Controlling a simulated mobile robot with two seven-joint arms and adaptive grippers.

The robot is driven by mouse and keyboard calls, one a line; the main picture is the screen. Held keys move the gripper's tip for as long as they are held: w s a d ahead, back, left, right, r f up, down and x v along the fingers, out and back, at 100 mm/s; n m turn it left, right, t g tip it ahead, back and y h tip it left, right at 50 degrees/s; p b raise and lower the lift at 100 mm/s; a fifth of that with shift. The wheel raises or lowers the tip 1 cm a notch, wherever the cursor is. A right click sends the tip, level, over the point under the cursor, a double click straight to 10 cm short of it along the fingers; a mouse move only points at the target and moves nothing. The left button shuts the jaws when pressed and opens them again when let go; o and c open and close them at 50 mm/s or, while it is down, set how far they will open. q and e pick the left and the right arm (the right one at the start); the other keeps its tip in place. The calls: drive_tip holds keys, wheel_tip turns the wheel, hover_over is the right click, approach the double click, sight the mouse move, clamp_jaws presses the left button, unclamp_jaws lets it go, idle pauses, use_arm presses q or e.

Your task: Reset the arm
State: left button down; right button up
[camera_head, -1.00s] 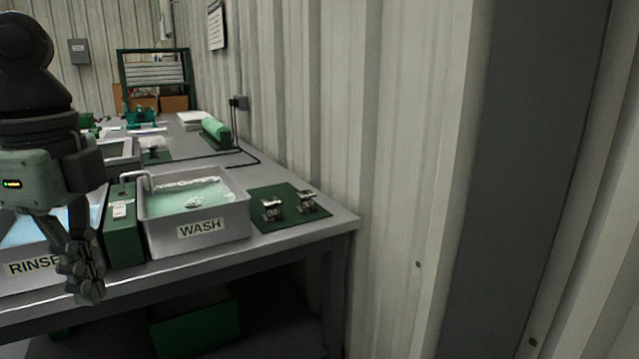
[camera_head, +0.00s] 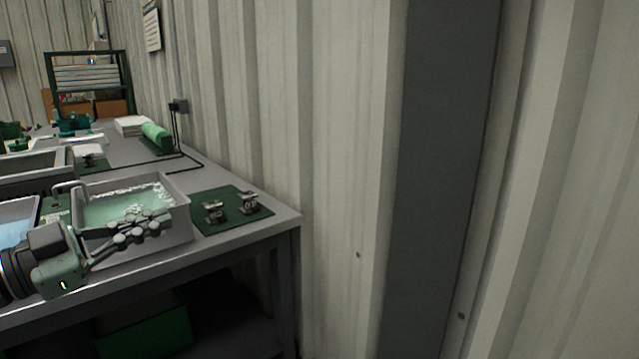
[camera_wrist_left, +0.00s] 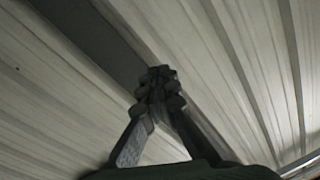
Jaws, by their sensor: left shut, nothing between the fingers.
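My left gripper (camera_head: 150,226) comes in from the left in the head view, its fingers in front of the wash basin (camera_head: 182,236) and pointing right. It is shut and holds nothing. In the left wrist view my left gripper (camera_wrist_left: 160,84) shows its fingertips together against the corrugated wall (camera_wrist_left: 235,60). My right gripper is out of view.
The grey table (camera_head: 262,225) ends at a right corner near the wall. Two small metal parts (camera_head: 215,211) (camera_head: 248,202) stand on a green mat (camera_head: 232,222). A green roll (camera_head: 156,136) and a rack (camera_head: 90,78) are farther back. A green box (camera_head: 145,335) sits below.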

use_arm(q)
drive_tip(key=w+a+f+n+t+y, duration=0.35)
drive_tip(key=a+f+n+y, duration=0.75)
drive_tip(key=f, duration=0.4)
drive_tip(key=s+a+f+n+g+y, duration=0.1)
drive_tip(key=s+a+f+g+y, duration=0.2)
drive_tip(key=f, duration=0.6)
drive_tip(key=s+f+n+g+y, duration=0.25)
drive_tip(key=s+f, duration=0.25)
drive_tip(key=f, duration=0.4)
drive_tip(key=s+d+f+m+g+h, duration=0.1)
drive_tip(key=s+d+f+g, duration=0.3)
drive_tip(key=s+d+f, duration=0.2)
drive_tip(key=s+d+f+m+g+h, duration=0.1)
drive_tip(key=s+d+f+g, duration=0.3)
drive_tip(key=s+f, duration=0.6)
drive_tip(key=shift+s+d+f+p, duration=0.45)
drive_tip(key=shift+s+d, duration=0.4)
drive_tip(key=shift+d, duration=0.35)
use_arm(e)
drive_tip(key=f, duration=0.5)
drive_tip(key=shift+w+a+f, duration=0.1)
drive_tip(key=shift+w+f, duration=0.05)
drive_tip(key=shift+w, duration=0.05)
use_arm(q)
drive_tip(key=shift+a, duration=0.1)
